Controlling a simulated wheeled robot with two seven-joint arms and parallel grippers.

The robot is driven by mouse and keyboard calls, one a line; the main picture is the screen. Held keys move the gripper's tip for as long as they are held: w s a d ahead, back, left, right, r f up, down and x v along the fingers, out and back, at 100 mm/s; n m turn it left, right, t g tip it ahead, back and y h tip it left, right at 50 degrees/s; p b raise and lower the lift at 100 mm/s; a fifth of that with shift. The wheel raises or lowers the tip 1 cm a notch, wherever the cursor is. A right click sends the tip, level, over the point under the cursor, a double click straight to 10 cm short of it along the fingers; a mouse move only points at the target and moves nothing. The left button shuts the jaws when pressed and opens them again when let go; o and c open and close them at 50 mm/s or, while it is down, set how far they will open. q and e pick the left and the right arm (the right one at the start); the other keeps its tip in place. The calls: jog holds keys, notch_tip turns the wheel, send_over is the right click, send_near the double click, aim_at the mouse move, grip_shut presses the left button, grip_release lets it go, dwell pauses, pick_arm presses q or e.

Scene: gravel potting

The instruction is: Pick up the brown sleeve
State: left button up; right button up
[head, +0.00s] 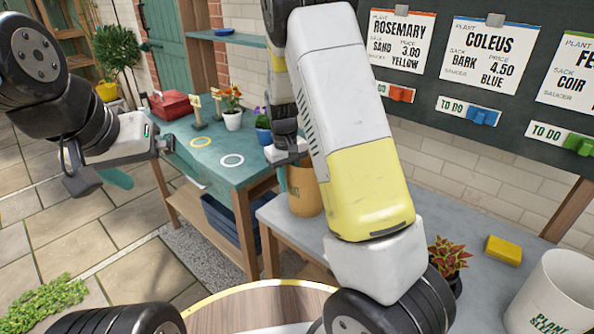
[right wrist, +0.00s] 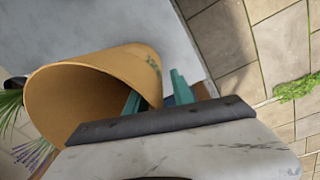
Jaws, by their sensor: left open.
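The brown sleeve (head: 306,194) is an open tan cylinder standing on the grey table behind my right arm; its right part is hidden. In the right wrist view the sleeve (right wrist: 85,90) shows its open mouth and some green print. My right gripper (head: 289,168) is at the sleeve's rim. In the right wrist view one teal finger is inside the mouth and the other is outside, with a gap by the wall, so the gripper (right wrist: 156,95) straddles the wall open. My left gripper (head: 141,166) is open and empty, over the paving at the left, away from the sleeve.
A green table (head: 215,165) carries a red toolbox (head: 172,104) and potted flowers. On the grey table are a red-leaved plant (head: 449,257), a yellow block (head: 503,249) and a white container (head: 555,295). A round wooden-topped surface (head: 250,305) is in front.

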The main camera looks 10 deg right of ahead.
grip_shut()
dwell(1.4)
